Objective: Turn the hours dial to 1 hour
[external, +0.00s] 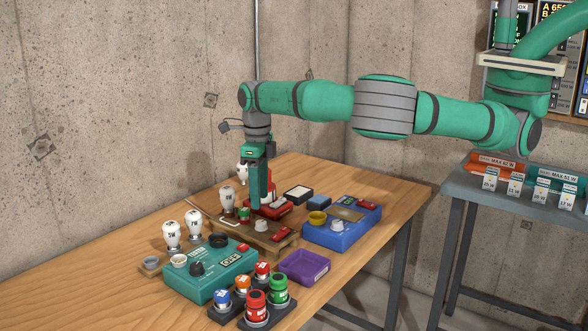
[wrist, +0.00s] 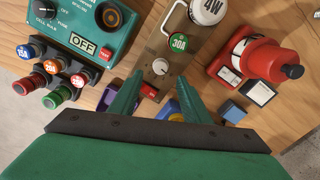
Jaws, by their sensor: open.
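My gripper (external: 259,205) points down over the wooden board (external: 280,246) with the metal plate. In the wrist view its two green fingers (wrist: 160,82) are apart, with nothing between them. A small white dial (wrist: 160,66) on that plate lies just ahead of the gap between the fingertips; it also shows in the external view (external: 261,225). No hours label is readable on it, so I cannot tell its setting. Another pale knob (external: 337,225) is on the blue box (external: 345,237), and a black knob (external: 197,268) is on the teal box (external: 212,289).
A green 30A fuse (wrist: 178,42) and a 4W bulb (wrist: 208,10) stand close to the white dial. A red device (wrist: 262,60) is to the right. Several coloured fuses (external: 256,303) and a purple tray (external: 304,267) are at the front. The wood at front left is clear.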

